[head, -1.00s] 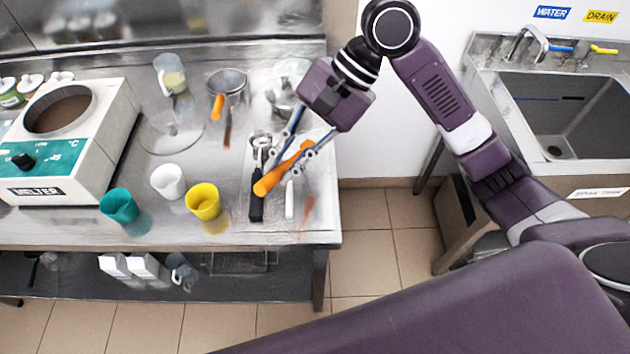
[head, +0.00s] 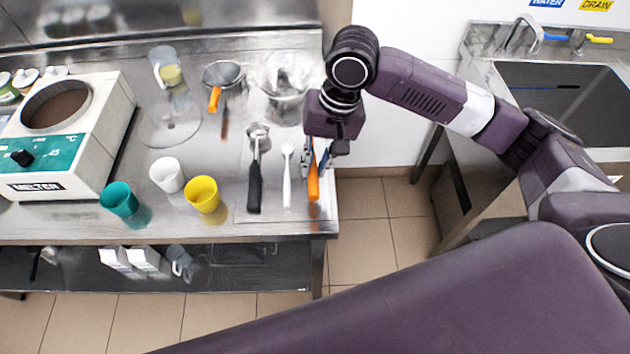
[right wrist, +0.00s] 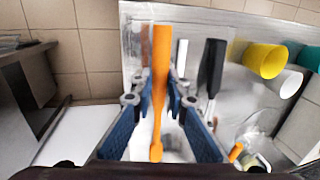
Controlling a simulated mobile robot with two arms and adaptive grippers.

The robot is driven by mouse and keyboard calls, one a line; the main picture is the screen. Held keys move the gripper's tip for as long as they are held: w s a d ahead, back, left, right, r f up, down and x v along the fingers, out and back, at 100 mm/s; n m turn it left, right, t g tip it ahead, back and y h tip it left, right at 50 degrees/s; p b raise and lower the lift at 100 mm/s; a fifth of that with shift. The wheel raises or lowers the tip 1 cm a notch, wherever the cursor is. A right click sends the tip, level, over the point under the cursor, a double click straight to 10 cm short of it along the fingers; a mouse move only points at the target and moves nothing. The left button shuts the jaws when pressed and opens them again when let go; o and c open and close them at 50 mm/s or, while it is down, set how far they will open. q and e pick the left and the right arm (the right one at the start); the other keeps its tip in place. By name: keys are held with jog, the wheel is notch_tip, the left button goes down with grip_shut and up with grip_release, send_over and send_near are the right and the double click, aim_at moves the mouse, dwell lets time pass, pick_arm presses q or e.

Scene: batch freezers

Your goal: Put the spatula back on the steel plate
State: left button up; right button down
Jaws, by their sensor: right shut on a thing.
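The orange spatula (head: 314,182) is in my right gripper (head: 313,160), which is shut on it, over the right side of the steel plate (head: 271,196). Its handle points toward the table's front edge, roughly parallel to the other tools. In the right wrist view the spatula (right wrist: 160,65) runs lengthwise between the blue fingers of the gripper (right wrist: 158,92). I cannot tell whether it touches the plate. A black-handled scoop (head: 254,185) and a white spoon (head: 287,178) lie on the plate, left of the spatula. My left gripper is out of view.
Yellow (head: 202,194), white (head: 167,175) and green (head: 119,198) cups stand left of the plate. Behind it are a glass bowl (head: 283,80) and a strainer with an orange handle (head: 223,75). A melter (head: 65,135) is at far left. A sink (head: 560,105) is at right.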

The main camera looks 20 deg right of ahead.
jog(key=shift+s+d+p+x, duration=0.1)
jog(key=shift+d+x, duration=0.15)
jog(key=shift+x, duration=1.05)
jog(key=shift+s+d+p+x, duration=0.1)
jog(key=shift+d+x, duration=0.2)
jog(key=shift+x, duration=1)
jog(key=shift+d+p+x, duration=0.1)
jog(key=shift+d+x, duration=0.15)
jog(key=shift+x, duration=1.05)
jog(key=shift+f, duration=0.2)
jog(key=c, duration=1.9)
grip_release()
jog(key=b+v, duration=0.1)
jog(key=v, duration=1.1)
jog(key=shift+a+r+b, duration=0.1)
jog(key=shift+b, duration=0.2)
